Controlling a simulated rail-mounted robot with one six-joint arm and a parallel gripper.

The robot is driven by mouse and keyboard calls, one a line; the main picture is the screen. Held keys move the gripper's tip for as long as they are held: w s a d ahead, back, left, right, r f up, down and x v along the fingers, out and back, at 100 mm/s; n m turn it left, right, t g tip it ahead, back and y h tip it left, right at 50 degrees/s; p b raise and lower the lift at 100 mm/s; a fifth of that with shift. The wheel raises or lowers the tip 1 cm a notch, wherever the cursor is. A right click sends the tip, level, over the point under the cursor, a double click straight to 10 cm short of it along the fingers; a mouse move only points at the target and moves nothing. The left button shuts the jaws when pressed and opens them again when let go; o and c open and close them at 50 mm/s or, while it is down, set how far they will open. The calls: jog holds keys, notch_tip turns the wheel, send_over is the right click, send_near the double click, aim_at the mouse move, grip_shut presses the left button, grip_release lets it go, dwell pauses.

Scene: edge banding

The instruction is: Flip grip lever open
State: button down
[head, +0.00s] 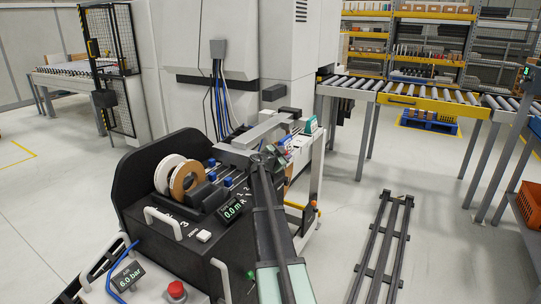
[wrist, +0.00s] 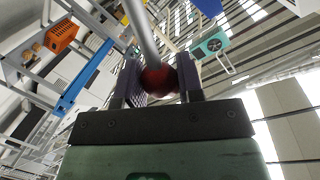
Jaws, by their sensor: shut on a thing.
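In the wrist view, the grip lever is a grey rod (wrist: 141,32) ending in a dark red ball knob (wrist: 158,81). The rod runs from the knob up to the top edge of the picture. My gripper (wrist: 159,82) has its two dark, ribbed fingers on either side of the knob and is shut on it. In the head view, my dark arm reaches up beside the black machine unit (head: 160,223). The knob and my fingertips cannot be made out there, and the lever's pivot is hidden.
The black unit carries white and brown tape reels (head: 185,180), a display and white handles. A red button (head: 177,290) is at the front. A teal device (head: 310,125) stands behind my arm.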

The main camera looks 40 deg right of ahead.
dwell(0.3)
jog(key=c, duration=1)
grip_release()
jog(key=shift+s, duration=0.1)
jog(key=shift+c, duration=0.2)
jog(key=p+v, duration=0.1)
jog(key=v, duration=1)
jog(key=shift+p, duration=0.35)
